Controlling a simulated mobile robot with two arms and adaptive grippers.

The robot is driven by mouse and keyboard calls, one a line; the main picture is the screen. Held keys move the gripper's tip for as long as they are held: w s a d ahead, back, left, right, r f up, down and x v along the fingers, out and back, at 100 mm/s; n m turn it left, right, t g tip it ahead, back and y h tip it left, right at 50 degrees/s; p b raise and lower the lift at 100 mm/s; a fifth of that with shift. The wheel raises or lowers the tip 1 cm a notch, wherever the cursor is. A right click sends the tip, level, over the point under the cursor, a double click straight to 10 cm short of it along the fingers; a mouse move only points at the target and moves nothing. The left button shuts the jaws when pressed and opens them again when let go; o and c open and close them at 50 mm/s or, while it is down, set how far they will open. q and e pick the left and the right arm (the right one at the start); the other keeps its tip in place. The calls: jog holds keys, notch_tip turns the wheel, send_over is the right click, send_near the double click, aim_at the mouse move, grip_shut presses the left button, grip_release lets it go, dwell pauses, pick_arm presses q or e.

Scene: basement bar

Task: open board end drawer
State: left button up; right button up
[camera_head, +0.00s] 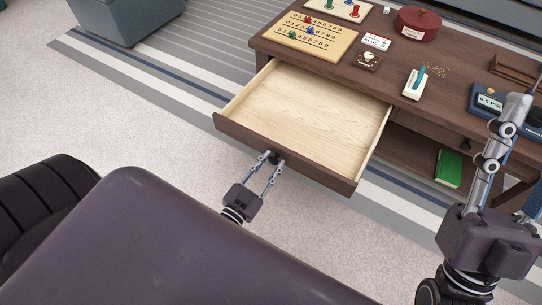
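The board end drawer (300,105) is pulled well out from the left end of the dark wooden table, and its pale interior is empty. A small dark knob (275,159) is on its front panel. My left gripper (272,159) reaches up to the front, its two fingers on either side of the knob and apparently closed on it. My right gripper (510,105) stands at the right, over the table's front edge. Part of it is cut off by the picture edge, so its opening is unclear.
The tabletop bears a number board (310,35), a red round box (417,23), a card (376,42), a white holder (414,84) and a blue device (490,102). A green book (448,168) lies on the lower shelf. A grey-blue seat (125,18) stands back left. Carpet left of the drawer is clear.

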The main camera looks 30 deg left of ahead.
pick_arm(q)
jog(key=o, duration=0.3)
jog(key=s, duration=1.2)
jog(key=shift+a, duration=0.2)
